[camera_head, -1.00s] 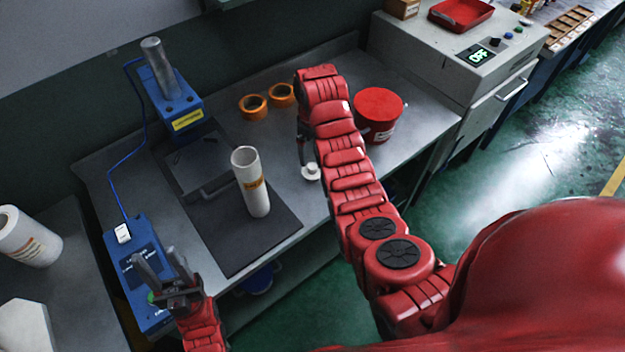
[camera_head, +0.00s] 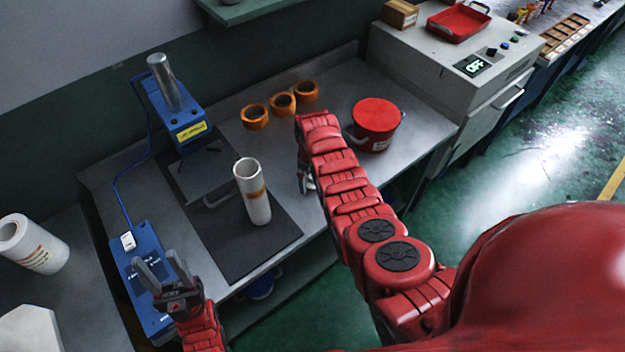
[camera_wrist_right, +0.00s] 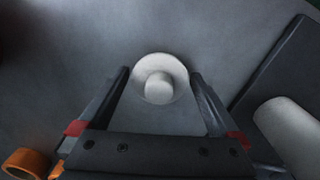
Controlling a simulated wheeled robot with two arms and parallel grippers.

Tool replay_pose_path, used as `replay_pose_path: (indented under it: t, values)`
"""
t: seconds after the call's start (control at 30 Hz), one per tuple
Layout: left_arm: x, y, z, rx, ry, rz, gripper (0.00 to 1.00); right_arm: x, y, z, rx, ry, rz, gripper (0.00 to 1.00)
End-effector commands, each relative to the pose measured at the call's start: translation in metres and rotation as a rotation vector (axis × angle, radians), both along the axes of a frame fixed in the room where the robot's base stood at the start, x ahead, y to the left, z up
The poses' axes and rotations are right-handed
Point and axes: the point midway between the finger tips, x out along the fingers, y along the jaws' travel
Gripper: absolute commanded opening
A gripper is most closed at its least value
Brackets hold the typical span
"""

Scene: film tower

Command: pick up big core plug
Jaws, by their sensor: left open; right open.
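The big core plug is a white round disc with a raised knob, seen in the right wrist view (camera_wrist_right: 160,84). It lies on the grey metal table. My right gripper (camera_wrist_right: 160,74) is open, with one finger on each side of the plug and not closed on it. In the head view the plug (camera_head: 310,184) is mostly hidden beside my right gripper (camera_head: 304,186). My left gripper (camera_head: 162,266) is open and empty above the blue device at the table's front left.
A white cardboard tube (camera_head: 254,196) stands on a dark mat (camera_head: 240,252) left of my right gripper. Orange rings (camera_head: 283,103) and a red tub (camera_head: 376,124) stand behind. A blue device with a metal cylinder (camera_head: 178,112) is at the back left.

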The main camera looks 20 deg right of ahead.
Motion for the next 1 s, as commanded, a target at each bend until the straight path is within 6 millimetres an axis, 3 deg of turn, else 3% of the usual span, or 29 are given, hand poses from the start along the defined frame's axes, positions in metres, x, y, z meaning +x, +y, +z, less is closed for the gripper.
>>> replay_pose_path:
  t: [0.2,0.6,1.0]
  values:
    - [0.0000,0.0000,-0.0001,0.000,0.000,0.000,0.50,0.0001,0.0000,-0.0005,0.000,0.000,0.000,0.98]
    - [0.0000,0.0000,-0.0001,0.000,0.000,0.000,0.50,-0.0001,-0.0001,-0.0004,0.000,0.000,0.000,0.26]
    - [0.0000,0.0000,-0.0019,0.000,0.000,0.000,0.50,0.0004,-0.0002,0.0015,0.000,0.000,-0.001,0.25]
